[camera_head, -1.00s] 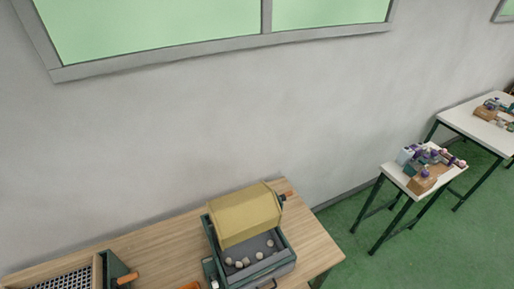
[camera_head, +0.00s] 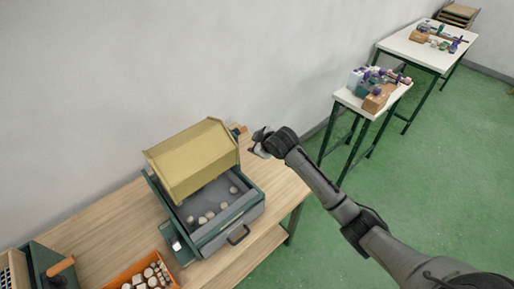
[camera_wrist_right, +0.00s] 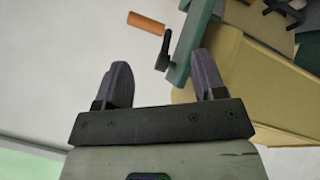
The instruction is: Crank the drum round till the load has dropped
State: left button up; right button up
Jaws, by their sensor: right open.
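The yellow faceted drum (camera_head: 190,158) sits tilted in a green frame (camera_head: 160,195) on the wooden bench; it also shows in the right wrist view (camera_wrist_right: 262,85). Several pale lumps (camera_head: 208,216) lie in the grey tray (camera_head: 222,188) under it. The crank's orange grip (camera_wrist_right: 146,23) and dark crank arm (camera_wrist_right: 164,50) stick out from the drum's end, just beyond my fingertips. In the head view the grip (camera_head: 239,129) is small beside my right gripper (camera_head: 256,143). The right gripper is open and empty, apart from the crank. My left gripper is out of view.
An orange bin (camera_head: 142,276) of pale lumps stands in front of the drum unit. A green box with an orange handle (camera_head: 60,265) is at the lower left. The wall (camera_head: 120,90) runs close behind the bench. White tables (camera_head: 372,98) with clutter stand to the right.

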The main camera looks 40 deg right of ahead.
aim_at(241, 133)
jog(key=w+d+f+n+y, duration=0.1)
jog(key=w+d+f+n, duration=0.1)
jog(key=d+f+n, duration=0.3)
jog(key=shift+w+a+f+n+t+b, duration=0.45)
jog(key=shift+w+n+b, duration=0.8)
jog(key=shift+w+b, duration=1.05)
jog(key=shift+w+a+f+n+t+b, duration=0.15)
jog(key=shift+w+f+n+t+b, duration=0.8)
jog(key=shift+w+b, duration=1.3)
jog(key=shift+w+a+f+n+t+b, duration=0.15)
jog(key=shift+w+a+n+t+b, duration=0.2)
jog(key=shift+w+n+b, duration=1.55)
jog(key=shift+w+m+b, duration=0.1)
jog(key=shift+m+b, duration=0.3)
jog(key=shift+b, duration=0.25)
jog(key=shift+c, duration=0.2)
jog(key=c, duration=1)
jog(key=shift+c, duration=0.2)
